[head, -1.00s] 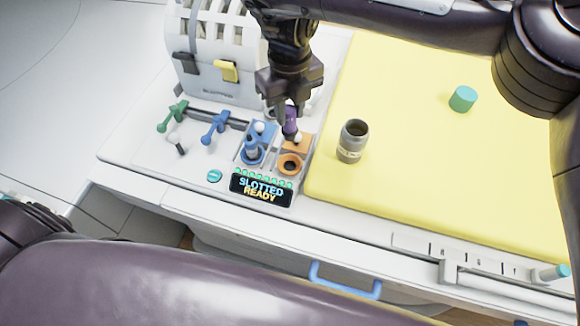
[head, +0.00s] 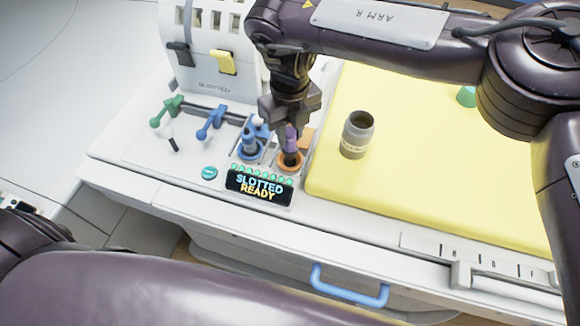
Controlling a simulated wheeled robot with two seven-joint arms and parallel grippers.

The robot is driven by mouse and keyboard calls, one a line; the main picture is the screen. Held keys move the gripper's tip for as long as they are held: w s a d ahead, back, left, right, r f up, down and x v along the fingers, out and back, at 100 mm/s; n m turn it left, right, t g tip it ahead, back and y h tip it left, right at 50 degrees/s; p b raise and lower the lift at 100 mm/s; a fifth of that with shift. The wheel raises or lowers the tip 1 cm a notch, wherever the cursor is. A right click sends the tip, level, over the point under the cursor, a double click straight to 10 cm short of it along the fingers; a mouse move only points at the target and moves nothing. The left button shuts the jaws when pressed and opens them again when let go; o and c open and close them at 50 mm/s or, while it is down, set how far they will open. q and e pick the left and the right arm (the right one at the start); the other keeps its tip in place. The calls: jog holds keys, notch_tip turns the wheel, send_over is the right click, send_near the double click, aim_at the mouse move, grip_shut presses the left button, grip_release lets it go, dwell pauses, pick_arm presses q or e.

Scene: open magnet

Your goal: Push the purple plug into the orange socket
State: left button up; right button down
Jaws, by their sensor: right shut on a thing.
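The purple plug (head: 291,138) is upright in my right gripper (head: 291,128), which is shut on its top. The orange socket (head: 284,169) is a ring at the front right of the console, just behind the display. The plug's dark lower end is over the ring's opening and hides part of it. I cannot tell how far it is inside the opening. My left gripper is not in view.
A blue socket with a blue plug (head: 249,140) stands just left. The display (head: 259,187) reads "SLOTTED READY". Green and blue levers (head: 212,124) are further left. A grey jar (head: 357,135) stands on the yellow mat (head: 420,190) to the right.

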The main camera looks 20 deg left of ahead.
aim_at(290, 142)
jog(key=shift+f+b, duration=1.15)
jog(key=shift+f, duration=0.75)
dwell(0.5)
jog(key=c, duration=1.1)
grip_release()
notch_tip(290, 142, up, 8)
jog(key=shift+f+b, duration=0.1)
jog(key=shift+b, duration=0.6)
